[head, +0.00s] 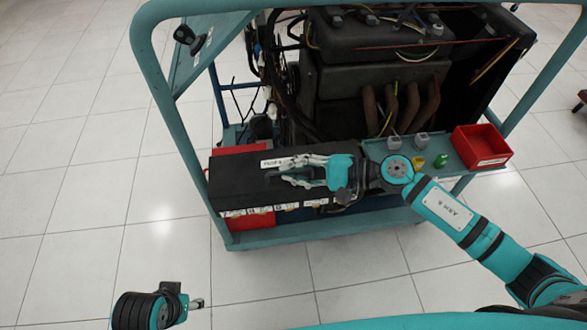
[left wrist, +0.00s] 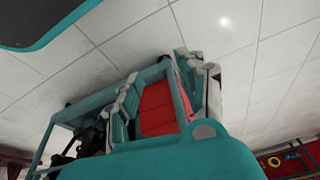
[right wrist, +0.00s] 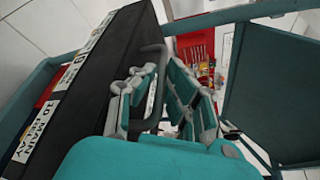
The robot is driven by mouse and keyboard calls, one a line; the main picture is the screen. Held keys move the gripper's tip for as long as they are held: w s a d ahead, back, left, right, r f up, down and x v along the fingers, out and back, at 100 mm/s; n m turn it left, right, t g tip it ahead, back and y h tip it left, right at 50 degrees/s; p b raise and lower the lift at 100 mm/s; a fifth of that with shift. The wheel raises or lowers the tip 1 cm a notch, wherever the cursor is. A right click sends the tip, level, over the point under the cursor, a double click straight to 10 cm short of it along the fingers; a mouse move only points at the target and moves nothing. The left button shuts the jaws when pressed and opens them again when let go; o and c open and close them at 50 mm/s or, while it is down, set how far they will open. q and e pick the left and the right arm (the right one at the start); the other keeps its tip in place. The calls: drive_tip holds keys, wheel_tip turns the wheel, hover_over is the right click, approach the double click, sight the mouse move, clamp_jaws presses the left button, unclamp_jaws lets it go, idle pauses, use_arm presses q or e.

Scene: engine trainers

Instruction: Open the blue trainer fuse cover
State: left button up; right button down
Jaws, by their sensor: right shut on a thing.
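The black fuse cover (head: 238,187) sits on the blue trainer (head: 300,236), with a "FUSES" label at its far edge and white labels along its near edge. In the right wrist view the cover (right wrist: 95,75) fills the left side. My right gripper (head: 290,174) reaches over the cover from the right and is shut on a grey bent handle (right wrist: 153,52), which shows between its fingers. How far the cover is raised I cannot tell. My left gripper (head: 197,303) is low at the left, away from the trainer, with fingers apart and empty in the left wrist view (left wrist: 165,95).
A red panel with small coloured pieces (right wrist: 203,55) shows beyond the right gripper. The black engine (head: 380,50) and loose cables stand behind the cover. A red tray (head: 482,146) is at the right. Teal frame tubes (head: 150,70) bound the trainer; the tiled floor at left is clear.

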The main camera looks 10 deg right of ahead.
sight(289, 154)
drive_tip(key=shift+r, duration=0.1)
drive_tip(key=shift+w+r, duration=0.15)
drive_tip(key=w+r+m, duration=0.1)
drive_tip(key=w+r+m+g+p, duration=0.1)
drive_tip(key=w, duration=0.1)
drive_tip(key=shift+w+r+m+h+p, duration=0.2)
drive_tip(key=shift+m+h+p, duration=0.1)
drive_tip(key=shift+h, duration=0.1)
use_arm(q)
wheel_tip(289, 154, down, 6)
drive_tip(key=r, duration=0.1)
use_arm(e)
drive_tip(key=shift+w+r+g, duration=0.15)
drive_tip(key=shift+w+g, duration=0.15)
drive_tip(key=shift+g, duration=0.1)
drive_tip(key=shift+w+r+m+b, duration=0.2)
drive_tip(key=shift+w+m+b, duration=0.1)
drive_tip(key=shift+w+m, duration=0.35)
drive_tip(key=shift+w+r+m+g+b, duration=0.25)
drive_tip(key=shift+w+m+g+b, duration=0.1)
drive_tip(key=shift+w+m+g, duration=0.45)
use_arm(q)
wheel_tip(289, 154, up, 4)
drive_tip(key=shift+w+r, duration=0.1)
use_arm(e)
drive_tip(key=shift+w+n, duration=0.1)
drive_tip(key=shift+n, duration=0.15)
